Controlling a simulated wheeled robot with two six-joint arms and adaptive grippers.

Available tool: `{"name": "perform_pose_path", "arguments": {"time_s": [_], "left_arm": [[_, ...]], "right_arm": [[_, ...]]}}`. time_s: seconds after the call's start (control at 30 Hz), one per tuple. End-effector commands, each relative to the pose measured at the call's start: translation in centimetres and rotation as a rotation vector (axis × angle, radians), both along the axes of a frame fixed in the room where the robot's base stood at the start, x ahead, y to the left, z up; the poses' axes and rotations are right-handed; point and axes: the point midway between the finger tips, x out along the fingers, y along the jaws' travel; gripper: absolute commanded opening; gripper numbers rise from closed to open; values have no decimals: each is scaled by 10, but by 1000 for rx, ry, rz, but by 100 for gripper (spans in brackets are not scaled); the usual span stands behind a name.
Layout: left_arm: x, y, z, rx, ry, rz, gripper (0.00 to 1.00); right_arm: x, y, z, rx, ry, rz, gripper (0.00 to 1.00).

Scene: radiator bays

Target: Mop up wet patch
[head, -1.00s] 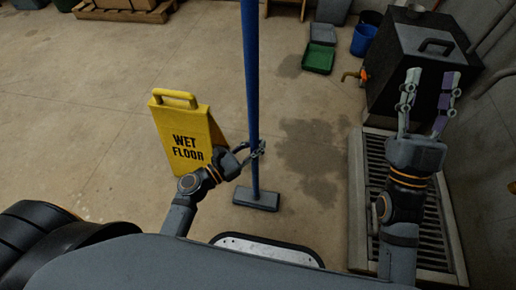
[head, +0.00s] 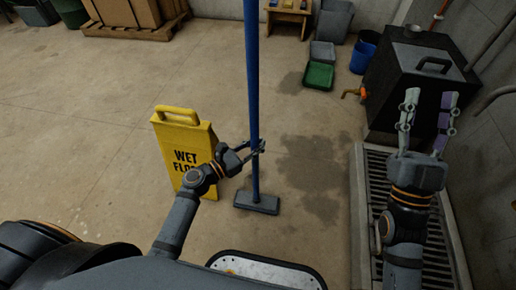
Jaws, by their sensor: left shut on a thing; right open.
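The wet patch (head: 308,170) is a dark irregular stain on the concrete floor, right of the mop. The mop has an upright blue pole (head: 252,75) and a flat grey head (head: 257,203) that appears to rest on the floor at the patch's left side. My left gripper (head: 258,147) is shut around the lower part of the pole. My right gripper (head: 426,115) is open and empty, raised over the floor grate at the right. A yellow wet floor sign (head: 183,147) stands just left of the mop, partly hidden by my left arm.
A floor grate (head: 376,180) runs along the right. A dark tank (head: 412,80) with an orange tap stands behind it. A green tray (head: 319,75), blue bucket (head: 364,52) and small wooden stool (head: 288,18) are at the back. Open floor lies left.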

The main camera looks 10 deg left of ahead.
Motion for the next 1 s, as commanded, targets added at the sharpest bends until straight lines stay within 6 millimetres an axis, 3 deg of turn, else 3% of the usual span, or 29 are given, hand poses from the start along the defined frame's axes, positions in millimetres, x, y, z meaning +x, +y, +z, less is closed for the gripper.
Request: {"name": "perform_pose_path", "arguments": {"time_s": [0.17,0.5,0.83,1.0], "left_arm": [[3,0,1,-1,-2,0,0],[36,0,0,0,-4,0,0],[45,0,-1,2,-1,0,0],[62,0,-1,3,-1,1,0]], "right_arm": [[0,0,0,0,-1,0,45],[0,0,-3,0,-1,0,45],[0,0,-4,0,0,0,45],[0,0,-6,0,0,0,45]]}}
